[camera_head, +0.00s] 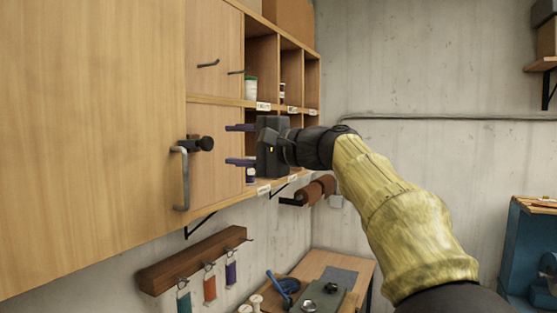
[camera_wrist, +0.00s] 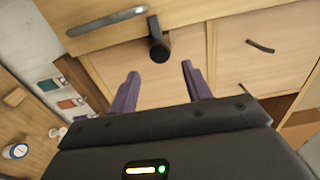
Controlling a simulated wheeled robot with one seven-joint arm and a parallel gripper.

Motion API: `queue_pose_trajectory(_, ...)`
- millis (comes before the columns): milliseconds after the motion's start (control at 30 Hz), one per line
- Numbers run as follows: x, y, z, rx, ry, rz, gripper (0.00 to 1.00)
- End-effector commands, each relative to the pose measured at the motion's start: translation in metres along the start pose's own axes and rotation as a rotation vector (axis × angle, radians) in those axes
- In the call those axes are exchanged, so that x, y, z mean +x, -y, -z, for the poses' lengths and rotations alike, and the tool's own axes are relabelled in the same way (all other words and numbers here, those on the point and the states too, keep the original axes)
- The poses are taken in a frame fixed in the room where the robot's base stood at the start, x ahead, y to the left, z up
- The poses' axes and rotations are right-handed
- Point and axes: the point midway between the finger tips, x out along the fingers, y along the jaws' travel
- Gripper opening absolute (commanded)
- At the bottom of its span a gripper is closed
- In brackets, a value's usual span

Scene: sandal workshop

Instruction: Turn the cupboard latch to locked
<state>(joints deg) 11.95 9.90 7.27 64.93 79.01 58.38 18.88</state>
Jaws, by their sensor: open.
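The cupboard latch is a dark knob (camera_head: 201,143) on the wooden cupboard front, beside the metal bar handle (camera_head: 182,178). In the wrist view the latch (camera_wrist: 158,48) is a dark round-ended piece that lies beyond and between my fingertips, near the handle (camera_wrist: 107,20). My gripper (camera_head: 232,144) is open, with two purple fingers pointing left toward the cupboard. The fingers also show in the wrist view (camera_wrist: 160,70), apart and empty. A gap remains between the fingertips and the latch, and nothing touches it. I cannot tell from these frames which way the latch is set.
A large open cupboard door or panel (camera_head: 85,130) fills the left. Pigeonholes (camera_head: 262,55) with small jars are behind my gripper. A peg rail (camera_head: 195,258) with coloured tags hangs below. A workbench (camera_head: 345,265) with tools stands lower right. A brown roll (camera_head: 315,190) hangs under the shelf.

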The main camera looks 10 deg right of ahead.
Motion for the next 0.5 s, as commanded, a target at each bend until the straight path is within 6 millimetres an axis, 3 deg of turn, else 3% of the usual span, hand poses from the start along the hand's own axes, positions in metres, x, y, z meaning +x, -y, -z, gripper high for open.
queue_pose_trajectory(300, -0.065, -0.004, 0.001, -0.001, -0.004, 0.000, 0.49)
queue_pose_trajectory(500, -0.091, -0.001, 0.000, -0.001, -0.002, 0.001, 0.49)
